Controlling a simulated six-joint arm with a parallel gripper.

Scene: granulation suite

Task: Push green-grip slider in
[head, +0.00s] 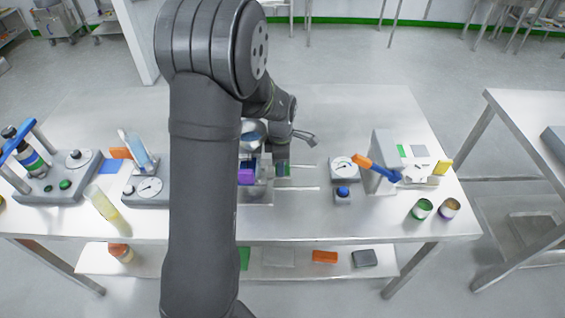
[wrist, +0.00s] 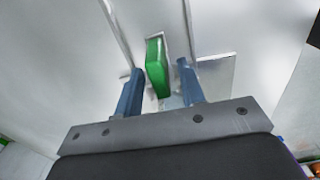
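The green grip of the slider (wrist: 157,68) stands up in the wrist view as a bright green block, between my gripper's two blue fingers. My gripper (wrist: 159,74) is open, with a gap showing on each side of the grip. I cannot tell how far down the fingers reach beside it. In the head view my gripper (head: 283,168) is low over the middle of the table, at the left end of two pale parallel rails (head: 305,188). A little green shows beside it there. My arm hides part of the slider's housing (head: 257,196).
A purple block (head: 246,177) sits left of my gripper. A gauge box (head: 343,169) and a blue button box (head: 342,193) stand to the right. Further right is a grey upright with an orange-and-blue lever (head: 378,168). Bare table (head: 330,110) lies behind.

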